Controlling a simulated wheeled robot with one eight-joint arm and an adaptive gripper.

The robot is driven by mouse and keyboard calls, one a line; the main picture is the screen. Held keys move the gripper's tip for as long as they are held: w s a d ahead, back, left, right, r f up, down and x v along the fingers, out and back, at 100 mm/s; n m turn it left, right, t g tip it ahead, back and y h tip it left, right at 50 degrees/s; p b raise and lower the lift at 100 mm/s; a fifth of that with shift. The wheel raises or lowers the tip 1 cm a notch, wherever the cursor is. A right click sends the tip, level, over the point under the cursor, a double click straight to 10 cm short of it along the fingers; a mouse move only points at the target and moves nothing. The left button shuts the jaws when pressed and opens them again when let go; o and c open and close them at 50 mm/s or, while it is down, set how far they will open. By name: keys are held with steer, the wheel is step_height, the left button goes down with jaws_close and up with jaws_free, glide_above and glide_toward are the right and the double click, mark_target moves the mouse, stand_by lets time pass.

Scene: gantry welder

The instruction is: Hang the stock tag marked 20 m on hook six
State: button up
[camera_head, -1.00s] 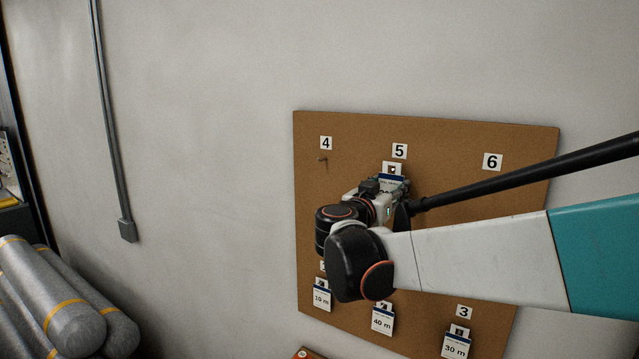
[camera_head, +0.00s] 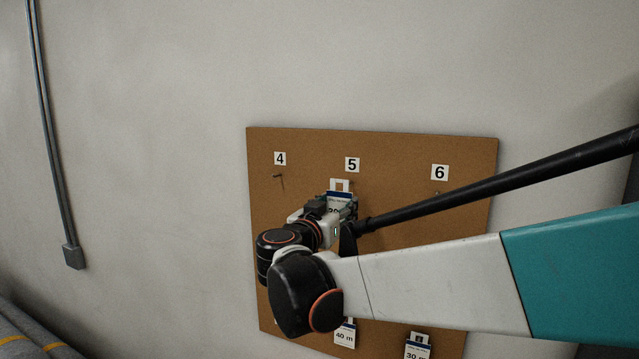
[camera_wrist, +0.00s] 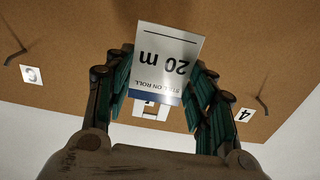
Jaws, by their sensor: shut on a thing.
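The white stock tag with a blue band, marked 20 m (camera_wrist: 168,52), is upside down in the wrist view. It sits between the fingers of my gripper (camera_wrist: 160,88), which is shut on it. In the head view the tag (camera_head: 340,196) and my gripper (camera_head: 338,207) are just below the number 5 label (camera_head: 352,165). The frames do not show whether the tag touches the board or hook five, which is hidden. Hook six (camera_head: 437,193) shows small and bare under the number 6 label (camera_head: 440,172), right of my gripper.
The brown board (camera_head: 400,150) is on a grey wall. Hook four (camera_head: 277,176) is empty at the upper left. Tags marked 40 m (camera_head: 344,335) and 30 m (camera_head: 417,348) hang low on the board. A conduit (camera_head: 50,130) runs down the wall at left.

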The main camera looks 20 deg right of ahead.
steer(key=shift+s+a, duration=0.25)
steer(key=shift+s, duration=0.6)
steer(key=shift+w, duration=0.15)
stand_by(0.4)
